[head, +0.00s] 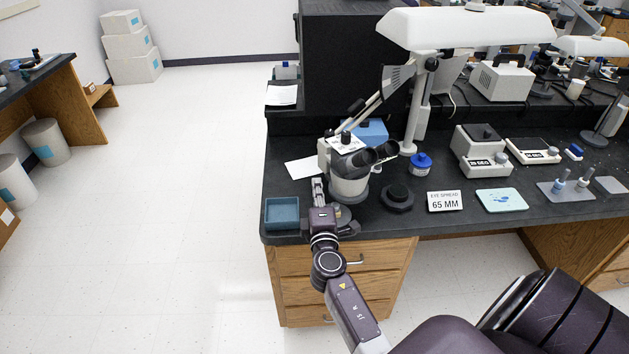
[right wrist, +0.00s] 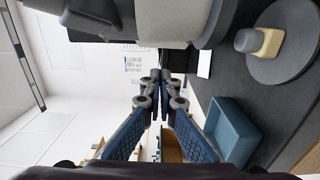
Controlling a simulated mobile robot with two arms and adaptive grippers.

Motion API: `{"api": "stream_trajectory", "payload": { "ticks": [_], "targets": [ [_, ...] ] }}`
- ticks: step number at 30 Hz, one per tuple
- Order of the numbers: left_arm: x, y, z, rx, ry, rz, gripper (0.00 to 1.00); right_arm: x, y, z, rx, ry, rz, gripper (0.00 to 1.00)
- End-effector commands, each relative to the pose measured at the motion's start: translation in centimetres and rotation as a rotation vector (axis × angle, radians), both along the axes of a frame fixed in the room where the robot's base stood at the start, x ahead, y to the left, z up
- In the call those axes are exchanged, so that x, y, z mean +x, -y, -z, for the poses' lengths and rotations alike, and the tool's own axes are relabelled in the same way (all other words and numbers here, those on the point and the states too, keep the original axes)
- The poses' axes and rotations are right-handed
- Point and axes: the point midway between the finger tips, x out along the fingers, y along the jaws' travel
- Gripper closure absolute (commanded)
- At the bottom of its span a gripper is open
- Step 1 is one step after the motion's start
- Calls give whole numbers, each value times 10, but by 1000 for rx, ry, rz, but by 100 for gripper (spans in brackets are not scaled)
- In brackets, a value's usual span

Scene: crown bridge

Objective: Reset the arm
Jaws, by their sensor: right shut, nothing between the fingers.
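My right arm reaches up from the bottom of the head view. Its gripper (head: 317,188) is over the near left part of the black bench, between a blue tray and a microscope (head: 349,182). In the right wrist view the right gripper's fingertips (right wrist: 160,82) meet, with nothing between them. The microscope stands just right of the gripper in the head view; I cannot tell whether they touch. My left gripper is not in view.
The empty blue tray (head: 282,221) sits at the bench's front left corner. A black round piece (head: 397,197), a "65 MM" card (head: 444,201) and a pale blue mat (head: 502,207) lie to the right. A lamp (head: 466,28) overhangs the bench.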

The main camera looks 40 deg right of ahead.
Motion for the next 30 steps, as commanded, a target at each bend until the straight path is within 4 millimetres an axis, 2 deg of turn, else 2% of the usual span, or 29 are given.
{"api": "stream_trajectory", "payload": {
  "ticks": [6,13,21,23,26,30],
  "targets": [
    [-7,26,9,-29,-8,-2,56,-31,-20,3,4,0,-1,100],
    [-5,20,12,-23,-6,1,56,-45,-29,0,2,1,-1,100],
    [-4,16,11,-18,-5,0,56,-52,-26,0,31,9,17,100],
    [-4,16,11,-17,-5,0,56,-60,-21,0,78,21,43,100],
    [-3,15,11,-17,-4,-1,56,-83,-10,6,225,45,115,100],
    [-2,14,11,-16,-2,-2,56,-128,-10,34,523,33,231,100]
  ]
}}
